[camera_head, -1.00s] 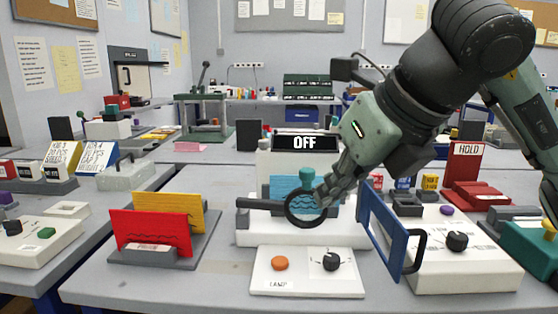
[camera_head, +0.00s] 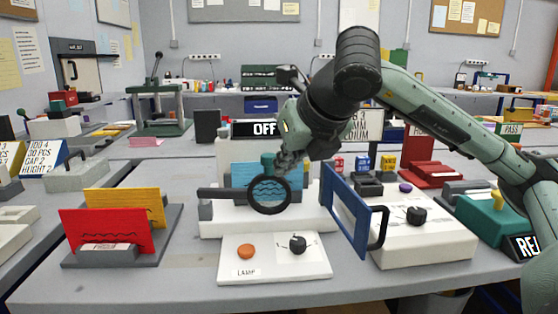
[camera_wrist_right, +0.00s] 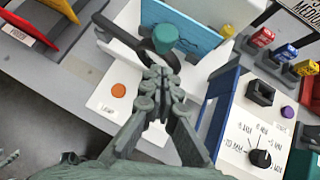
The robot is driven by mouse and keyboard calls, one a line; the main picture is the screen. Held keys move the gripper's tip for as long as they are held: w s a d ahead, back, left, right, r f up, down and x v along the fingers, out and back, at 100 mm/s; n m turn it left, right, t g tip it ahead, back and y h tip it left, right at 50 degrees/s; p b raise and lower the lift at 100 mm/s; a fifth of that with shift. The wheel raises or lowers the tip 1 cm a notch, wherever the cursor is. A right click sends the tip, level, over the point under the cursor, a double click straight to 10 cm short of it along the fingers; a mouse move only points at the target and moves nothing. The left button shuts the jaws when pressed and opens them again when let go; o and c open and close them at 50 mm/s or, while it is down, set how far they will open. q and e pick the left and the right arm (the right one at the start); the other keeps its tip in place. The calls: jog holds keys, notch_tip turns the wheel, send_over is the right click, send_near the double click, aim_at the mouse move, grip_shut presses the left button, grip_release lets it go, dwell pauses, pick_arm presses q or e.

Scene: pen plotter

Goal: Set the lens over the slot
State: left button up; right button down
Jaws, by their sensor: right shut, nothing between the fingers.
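The lens (camera_head: 269,212) is a black ring on a dark side arm (camera_head: 222,193), over the white stand (camera_head: 225,222). Wavy lines of the blue card (camera_head: 296,174) show through it. A teal knob (camera_head: 267,159) is just above the ring. In the right wrist view the lens (camera_wrist_right: 146,53) and teal knob (camera_wrist_right: 165,37) lie beyond my fingertips. My right gripper (camera_head: 283,165) is shut and empty, close above and right of the ring; it also shows in the right wrist view (camera_wrist_right: 157,78). Contact cannot be told. I cannot make out the slot itself. My left gripper is out of view.
A lamp panel (camera_head: 310,265) with an orange button and black knob lies in front. A blue frame (camera_head: 345,212) with a black handle stands close at right, before a white dial box (camera_head: 425,245). Red and yellow cards (camera_head: 105,232) stand at left.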

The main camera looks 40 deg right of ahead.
jog(key=shift+w+d+r, duration=0.1)
jog(key=shift+w, duration=0.8)
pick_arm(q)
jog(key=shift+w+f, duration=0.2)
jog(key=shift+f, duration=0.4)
pick_arm(e)
jog(key=shift+w+d, duration=0.1)
jog(key=shift+w, duration=0.15)
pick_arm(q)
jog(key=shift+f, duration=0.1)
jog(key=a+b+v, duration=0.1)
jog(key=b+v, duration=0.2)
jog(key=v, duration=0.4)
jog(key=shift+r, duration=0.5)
pick_arm(e)
jog(key=shift+w+d+n+y, duration=0.7)
jog(key=shift+w+d+n, duration=0.1)
jog(key=shift+d+n, duration=0.1)
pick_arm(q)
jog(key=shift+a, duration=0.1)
